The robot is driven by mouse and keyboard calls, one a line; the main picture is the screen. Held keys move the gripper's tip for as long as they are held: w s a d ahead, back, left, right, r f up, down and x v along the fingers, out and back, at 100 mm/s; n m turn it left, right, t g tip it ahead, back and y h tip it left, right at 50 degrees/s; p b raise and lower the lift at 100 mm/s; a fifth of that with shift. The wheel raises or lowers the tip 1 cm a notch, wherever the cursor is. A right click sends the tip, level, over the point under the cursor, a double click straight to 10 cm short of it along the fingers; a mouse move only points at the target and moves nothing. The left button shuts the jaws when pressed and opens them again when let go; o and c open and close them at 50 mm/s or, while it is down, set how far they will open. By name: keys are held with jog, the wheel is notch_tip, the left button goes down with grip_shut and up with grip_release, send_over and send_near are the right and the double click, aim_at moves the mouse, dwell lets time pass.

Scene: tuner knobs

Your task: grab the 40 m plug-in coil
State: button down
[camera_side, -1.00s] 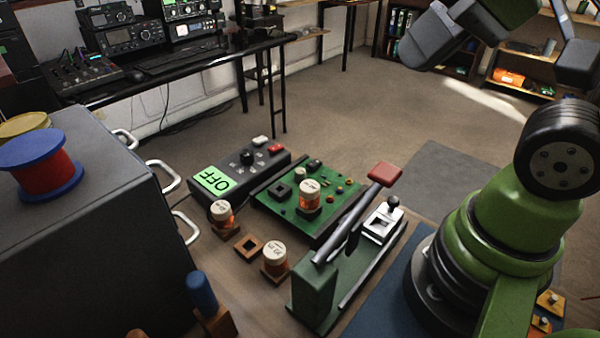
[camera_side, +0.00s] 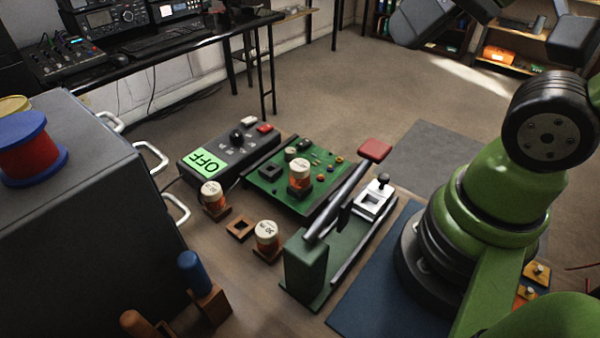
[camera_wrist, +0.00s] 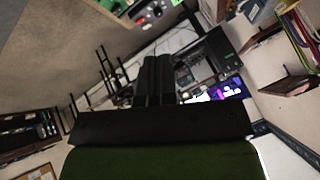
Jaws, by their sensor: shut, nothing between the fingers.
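Three plug-in coils with white caps and copper-orange windings show in the side view. One coil (camera_side: 212,196) stands in a wooden base at the left. Another coil (camera_side: 267,236), its cap seeming to read 30 m, stands in a wooden base nearer the front. A third coil (camera_side: 300,175) stands on the green circuit board (camera_side: 267,187). I cannot read which coil is marked 40 m. My gripper (camera_wrist: 158,62) shows in the wrist view, its dark fingers together and empty, pointing towards the room and away from the coils. Its fingertips are not clear in the side view.
An empty wooden socket (camera_side: 241,229) lies between the two left coils. A dark box (camera_side: 228,150) with a green OFF display stands behind. A green lever press (camera_side: 308,264) with a red handle stands right of the coils. A grey cabinet (camera_side: 95,200) bounds the left.

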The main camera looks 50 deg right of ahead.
jog(key=c, duration=0.7)
grip_release()
jog(key=shift+o, duration=0.2)
jog(key=w+f+g, duration=0.2)
jog(key=w+f, duration=0.2)
jog(key=w+a+f+n+g+h, duration=0.1)
jog(key=w+f+g, duration=0.1)
jog(key=w+f, duration=0.2)
jog(key=w+f+g+h, duration=0.1)
jog(key=w+f+g, duration=0.2)
jog(key=f, duration=0.3)
jog(key=shift+w+a+f+n, duration=0.1)
jog(key=shift+w+a+n, duration=0.1)
jog(key=shift+w, duration=0.25)
jog(key=shift+w+a+f+n, duration=0.1)
jog(key=shift+w+n, duration=0.1)
jog(key=shift+w, duration=0.2)
send_over(300, 164)
notch_tip(300, 164, down, 4)
jog(key=shift+f, duration=3.05)
